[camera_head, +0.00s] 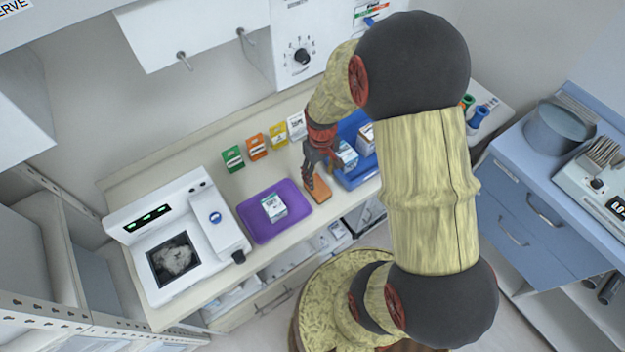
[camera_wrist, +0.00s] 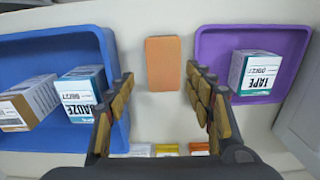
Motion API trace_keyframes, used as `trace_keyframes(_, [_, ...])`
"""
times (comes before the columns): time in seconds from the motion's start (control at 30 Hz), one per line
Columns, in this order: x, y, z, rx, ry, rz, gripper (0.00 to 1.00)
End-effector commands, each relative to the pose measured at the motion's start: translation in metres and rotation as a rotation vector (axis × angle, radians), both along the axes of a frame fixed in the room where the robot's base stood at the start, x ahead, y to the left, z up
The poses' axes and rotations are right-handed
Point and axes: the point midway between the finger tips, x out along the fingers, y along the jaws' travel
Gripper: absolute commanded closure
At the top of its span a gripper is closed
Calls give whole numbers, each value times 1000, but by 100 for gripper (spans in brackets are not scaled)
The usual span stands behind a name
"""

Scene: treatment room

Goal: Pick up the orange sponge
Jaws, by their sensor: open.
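The orange sponge (camera_head: 319,189) lies flat on the counter between the purple tray and the blue tray. It also shows in the wrist view (camera_wrist: 163,63), top centre, with bare counter around it. My gripper (camera_head: 318,181) is just above and beside the sponge in the head view. In the wrist view my gripper (camera_wrist: 161,80) has its two fingers spread apart, one on each side of the sponge's column, with nothing between the tips but counter and the sponge further up the picture. I cannot tell its exact height above the counter.
The purple tray (camera_head: 254,232) holds a tape box (camera_head: 274,207). The blue tray (camera_head: 366,177) holds a gauze box (camera_wrist: 82,93) and another box (camera_wrist: 30,102). Small coloured boxes (camera_head: 257,146) stand along the back. A white machine (camera_head: 215,256) stands at left.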

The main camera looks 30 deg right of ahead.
Motion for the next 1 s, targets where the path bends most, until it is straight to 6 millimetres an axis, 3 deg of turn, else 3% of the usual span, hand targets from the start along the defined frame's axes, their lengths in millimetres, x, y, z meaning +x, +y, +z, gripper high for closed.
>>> trace_keyframes(0.37, [1, 2, -32, 0, 1, 5, 47])
trace_keyframes(0.67, [3, 4, -72, 1, 0, 4, 47])
trace_keyframes(0.9, [3, 4, -75, 0, -2, 4, 47])
trace_keyframes(1.0, [3, 4, -75, 0, -2, 4, 52])
